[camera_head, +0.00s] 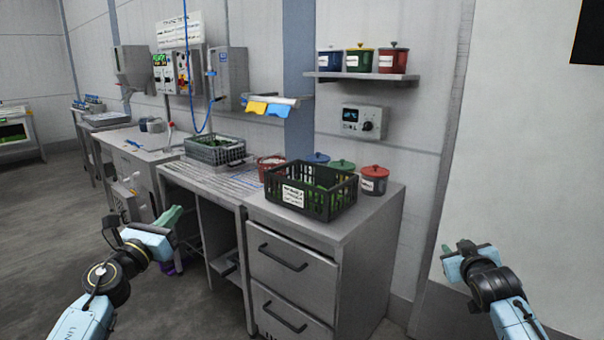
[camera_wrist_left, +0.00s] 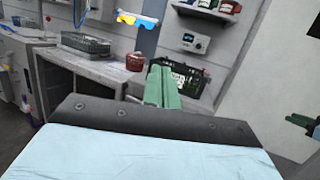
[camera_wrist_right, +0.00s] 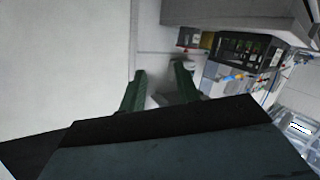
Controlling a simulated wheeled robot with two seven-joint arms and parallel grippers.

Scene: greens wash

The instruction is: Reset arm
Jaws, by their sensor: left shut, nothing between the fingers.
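My left gripper (camera_head: 172,217) is in the lower left of the head view, in front of the counters. In the left wrist view its green fingers (camera_wrist_left: 162,85) are together and hold nothing. My right gripper (camera_head: 456,247) is at the right of the head view, in front of the pale wall and apart from the counter. In the right wrist view its two green fingers (camera_wrist_right: 160,82) stand apart with nothing between them.
A black crate (camera_head: 340,201) with greens stands on the drawer counter (camera_head: 320,233), beside lidded blue, green and red (camera_head: 374,181) pots. A grey basket (camera_head: 215,152) and red bucket (camera_head: 270,160) are further left. A shelf (camera_head: 361,77) holds more pots. The floor is clear at left.

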